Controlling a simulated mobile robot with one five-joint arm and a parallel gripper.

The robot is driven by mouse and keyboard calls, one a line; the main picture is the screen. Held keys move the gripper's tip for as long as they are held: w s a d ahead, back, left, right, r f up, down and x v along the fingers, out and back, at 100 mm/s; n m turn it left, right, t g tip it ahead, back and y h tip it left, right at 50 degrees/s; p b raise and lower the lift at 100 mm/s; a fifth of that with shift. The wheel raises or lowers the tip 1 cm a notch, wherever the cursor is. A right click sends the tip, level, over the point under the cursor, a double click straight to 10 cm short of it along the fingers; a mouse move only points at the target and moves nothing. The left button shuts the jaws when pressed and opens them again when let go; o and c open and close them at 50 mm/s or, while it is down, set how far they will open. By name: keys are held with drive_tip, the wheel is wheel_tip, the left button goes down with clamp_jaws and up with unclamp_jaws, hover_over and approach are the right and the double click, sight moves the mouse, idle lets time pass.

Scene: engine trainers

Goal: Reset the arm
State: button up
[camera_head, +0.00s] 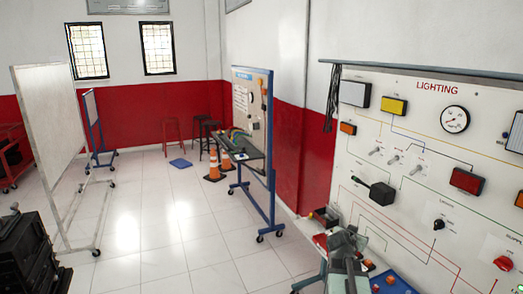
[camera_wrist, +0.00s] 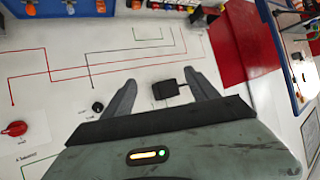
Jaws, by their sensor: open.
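My gripper (camera_wrist: 160,77) shows in the wrist view with its two dark fingers spread wide apart and nothing between their tips. A white lighting panel (camera_wrist: 140,62) with coloured lines lies beyond the fingers. A black lever switch (camera_wrist: 167,90) on it appears near the right finger; I cannot tell the gap in depth. The fingertips are hard to make out there.
The lighting panel (camera_head: 412,133) fills the right side of the head view, with the lever switch (camera_head: 375,193) sticking out. A wheeled blue-framed board (camera_head: 245,110), orange cones (camera_head: 214,165) and a white wheeled screen (camera_head: 55,130) stand further off. The tiled floor (camera_head: 165,225) between is clear.

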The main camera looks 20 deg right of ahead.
drive_tip(key=w+a+f+n+y, duration=0.2)
drive_tip(key=a+f, duration=0.1)
drive_tip(key=a, duration=0.7)
drive_tip(key=w+a+f+n+y+b, duration=0.1)
drive_tip(key=w+a+f+y, duration=0.1)
drive_tip(key=a, duration=0.7)
drive_tip(key=w+a+f+n+y, duration=0.1)
drive_tip(key=w+a+f+n, duration=0.15)
drive_tip(key=a, duration=0.75)
drive_tip(key=s+a+f+n+g+y, duration=0.2)
drive_tip(key=s+a+f+n+g, duration=0.1)
drive_tip(key=s+a, duration=0.4)
drive_tip(key=s+a+f+n+g+y, duration=0.2)
drive_tip(key=s+a+f+n+g, duration=0.1)
drive_tip(key=s+a, duration=0.3)
drive_tip(key=a+g, duration=0.1)
drive_tip(key=a, duration=0.1)
drive_tip(key=shift+s+a+y, duration=0.4)
drive_tip(key=shift+f, duration=0.1)
